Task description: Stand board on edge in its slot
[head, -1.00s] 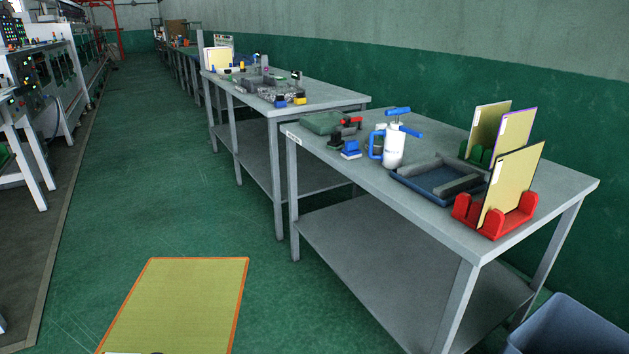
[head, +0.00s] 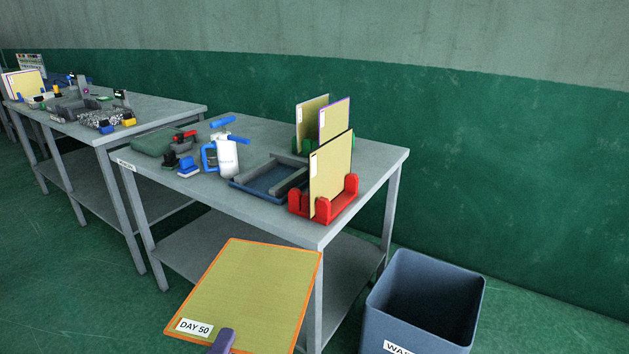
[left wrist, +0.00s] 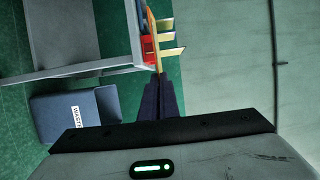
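The board in my grip (head: 250,295) is olive-yellow with an orange border and a "DAY 50" label at its lower left corner. It is held tilted in front of the table, apart from it. My left gripper (head: 222,342) is at the board's lower edge, with one purple finger showing; in the left wrist view its dark fingers (left wrist: 160,95) are close together. The red rack (head: 324,204) on the table's near right corner holds an upright board (head: 331,172). The green rack (head: 316,146) behind it holds two upright boards (head: 334,118). My right gripper is not in view.
On the table (head: 275,222) are a blue tray (head: 262,186) with a grey bar, a white pump bottle (head: 227,157) and small tools. A blue-grey bin (head: 420,310) stands on the floor at the right. A second table (head: 95,137) stands to the left.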

